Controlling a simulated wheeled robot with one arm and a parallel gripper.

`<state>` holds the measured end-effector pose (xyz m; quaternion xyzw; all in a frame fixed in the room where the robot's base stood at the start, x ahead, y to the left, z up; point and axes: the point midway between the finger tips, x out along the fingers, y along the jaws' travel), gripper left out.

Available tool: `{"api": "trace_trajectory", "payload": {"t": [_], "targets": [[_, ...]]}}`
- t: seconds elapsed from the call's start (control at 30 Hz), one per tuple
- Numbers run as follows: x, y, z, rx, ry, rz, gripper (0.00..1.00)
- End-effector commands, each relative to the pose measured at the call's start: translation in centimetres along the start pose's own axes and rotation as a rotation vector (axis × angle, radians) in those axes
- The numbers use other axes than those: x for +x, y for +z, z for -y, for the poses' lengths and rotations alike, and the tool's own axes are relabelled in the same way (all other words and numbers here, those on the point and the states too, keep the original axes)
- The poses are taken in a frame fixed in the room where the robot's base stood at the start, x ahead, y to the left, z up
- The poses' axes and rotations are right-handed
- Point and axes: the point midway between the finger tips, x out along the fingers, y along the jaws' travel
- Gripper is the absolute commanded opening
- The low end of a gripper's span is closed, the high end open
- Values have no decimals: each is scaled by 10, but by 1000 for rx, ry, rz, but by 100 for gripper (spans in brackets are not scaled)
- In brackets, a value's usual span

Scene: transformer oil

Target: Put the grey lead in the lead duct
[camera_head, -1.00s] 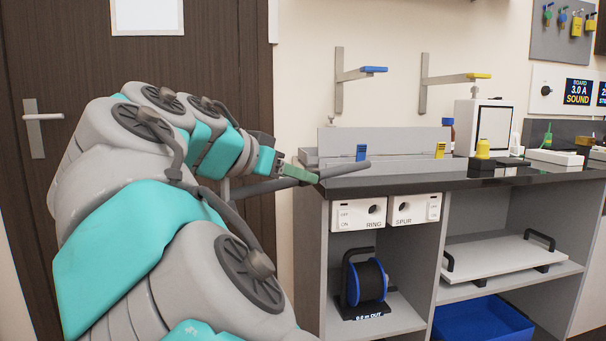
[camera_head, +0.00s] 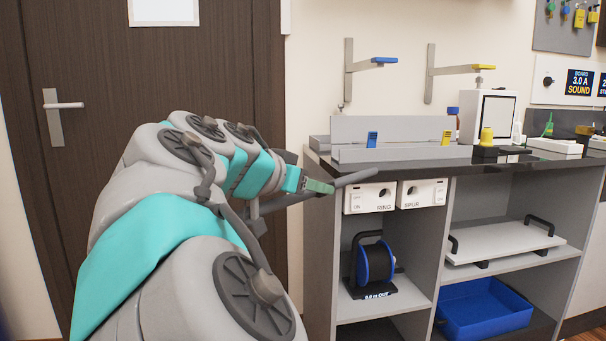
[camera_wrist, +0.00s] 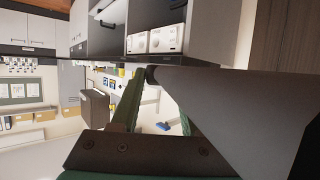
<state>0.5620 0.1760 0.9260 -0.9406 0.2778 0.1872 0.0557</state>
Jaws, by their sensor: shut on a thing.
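My gripper (camera_head: 322,187) is shut on the grey lead (camera_head: 356,179), a thick dark grey rod-like piece. In the head view it juts to the right of the green fingers, in front of the counter's left front corner. In the wrist view the fingers (camera_wrist: 155,105) are close up, and a large grey shape, likely the lead (camera_wrist: 225,100), fills the right side. The lead duct (camera_head: 410,153) looks like the long light grey trough on the counter, with a raised back panel and a blue and a yellow clip. The lead is apart from it, lower and nearer to me.
The dark counter top (camera_head: 440,164) has an edge close to the lead. Below it are the RING and SPUR boxes (camera_head: 371,198), a cable reel (camera_head: 374,263) and a blue bin (camera_head: 485,308). A blue-tipped bracket (camera_head: 383,60) and a yellow-tipped one (camera_head: 482,68) project above the duct.

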Motion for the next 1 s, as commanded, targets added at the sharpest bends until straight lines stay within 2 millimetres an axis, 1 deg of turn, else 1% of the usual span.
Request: {"api": "trace_trajectory", "payload": {"t": [0.03, 0.17, 0.37, 0.47, 0.6, 0.7, 0.8, 1.0], "targets": [[8, 6, -6, -4, 0, 1, 0], [38, 26, -16, -16, -25, 2, 0], [92, 64, -36, -35, -71, 4, 0], [124, 86, -47, -48, -99, 4, 0], [172, 119, -61, -66, -146, 6, 0], [202, 139, -70, -79, -175, 6, 0], [226, 156, -79, -87, -198, 5, 0], [267, 184, -93, -103, -235, 7, 0]]}}
